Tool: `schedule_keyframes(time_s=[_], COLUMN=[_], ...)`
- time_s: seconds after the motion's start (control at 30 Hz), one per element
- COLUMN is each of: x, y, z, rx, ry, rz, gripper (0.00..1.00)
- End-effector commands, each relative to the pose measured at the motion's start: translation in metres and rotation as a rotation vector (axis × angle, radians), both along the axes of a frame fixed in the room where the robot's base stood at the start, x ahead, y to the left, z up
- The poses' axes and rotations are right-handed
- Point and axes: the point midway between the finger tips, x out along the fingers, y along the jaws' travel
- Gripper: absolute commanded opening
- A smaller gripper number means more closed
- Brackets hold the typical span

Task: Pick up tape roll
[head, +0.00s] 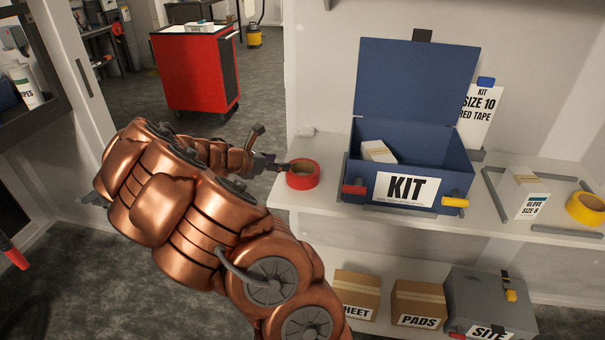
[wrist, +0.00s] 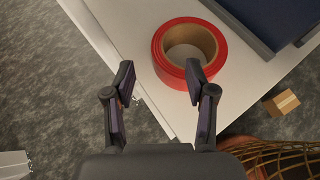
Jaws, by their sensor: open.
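A red tape roll (head: 303,175) with a tan cardboard core lies flat near the left end of the white shelf. It also shows in the wrist view (wrist: 179,78), just beyond my fingertips and toward the right finger. My gripper (head: 277,165) is at the left edge of the roll in the head view. In the wrist view my gripper (wrist: 160,82) is open, with nothing between its fingers. The right fingertip overlaps the roll's near side in the picture; I cannot tell whether it touches. A yellow tape roll (head: 587,208) lies at the shelf's right end.
An open blue KIT box (head: 455,185) holding a small white box (head: 377,151) stands right of the red roll. A white glove box (head: 530,196) stands farther right. The white shelf (head: 330,205) ends left of the roll, with open floor beyond.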

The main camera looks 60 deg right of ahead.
Motion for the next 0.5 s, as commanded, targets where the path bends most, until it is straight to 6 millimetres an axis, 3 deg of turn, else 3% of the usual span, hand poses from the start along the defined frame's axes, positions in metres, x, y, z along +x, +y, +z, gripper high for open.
schedule_keyframes(time_s=[0.5], x=[-0.009], y=[-0.032], z=[-0.017], rx=[0.001], ry=[0.005], rz=[-0.004], gripper=[0.56])
